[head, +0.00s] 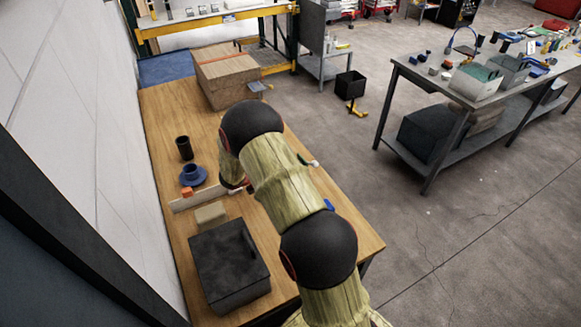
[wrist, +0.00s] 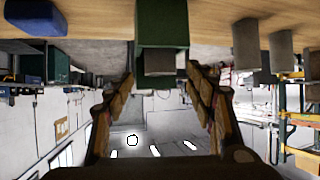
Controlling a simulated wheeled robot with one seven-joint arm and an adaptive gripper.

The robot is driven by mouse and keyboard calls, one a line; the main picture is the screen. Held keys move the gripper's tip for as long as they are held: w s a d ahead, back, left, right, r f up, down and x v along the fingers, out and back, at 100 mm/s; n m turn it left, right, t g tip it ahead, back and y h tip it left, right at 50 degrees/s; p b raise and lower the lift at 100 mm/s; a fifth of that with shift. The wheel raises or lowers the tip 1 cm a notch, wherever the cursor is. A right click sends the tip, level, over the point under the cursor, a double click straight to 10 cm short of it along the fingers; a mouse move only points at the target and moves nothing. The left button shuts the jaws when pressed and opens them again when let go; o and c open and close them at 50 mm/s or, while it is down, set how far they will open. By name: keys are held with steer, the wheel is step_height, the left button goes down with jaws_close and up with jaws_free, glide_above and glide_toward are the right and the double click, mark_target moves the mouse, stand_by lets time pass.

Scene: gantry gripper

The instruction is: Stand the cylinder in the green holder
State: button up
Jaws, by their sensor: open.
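The wrist view is upside down, with the wooden table along its top edge. The green holder (wrist: 162,22) stands on the table in the upper middle of that view. A grey cylinder (wrist: 160,62) shows at the holder's upper end, narrower than the holder and upright. It looks to be standing in the holder, but I cannot see its lower part. My gripper (wrist: 158,78) is open, one finger on each side of the cylinder, with gaps between. In the head view my arm hides the gripper and the cylinder.
A blue block (wrist: 36,16) and grey posts (wrist: 247,38) flank the holder. The head view shows a dark box (head: 228,262), beige block (head: 210,215), orange cube (head: 187,192), blue flanged piece (head: 194,176), black cup (head: 184,147) and wooden box (head: 222,80) on the table.

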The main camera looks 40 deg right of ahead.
steer(key=v, duration=0.9)
steer(key=w+a+r+n+t+y, duration=0.2)
steer(key=w+a+r+t, duration=0.25)
steer(key=r, duration=0.35)
steer(key=w+a+r+n+t+y, duration=0.2)
steer(key=w+a+r+t, duration=0.3)
steer(key=r, duration=0.3)
steer(key=s+a+r+n+t+y, duration=0.2)
steer(key=a+r+n+y, duration=0.35)
steer(key=a+r, duration=0.55)
steer(key=s+a+r+n+g+y, duration=0.1)
steer(key=s+a+r+n+y, duration=0.15)
steer(key=s+a, duration=0.4)
steer(key=s+a+r+n+g+y, duration=0.1)
steer(key=s+a+n+y, duration=0.15)
steer(key=s, duration=0.65)
steer(key=s+d+f+n+g+h, duration=0.1)
steer(key=s+f+g, duration=0.1)
steer(key=s, duration=0.9)
steer(key=s+d+f+n+g+h, duration=0.1)
steer(key=s+d+f+n+g, duration=0.1)
steer(key=s, duration=0.9)
steer(key=shift+p, duration=0.3)
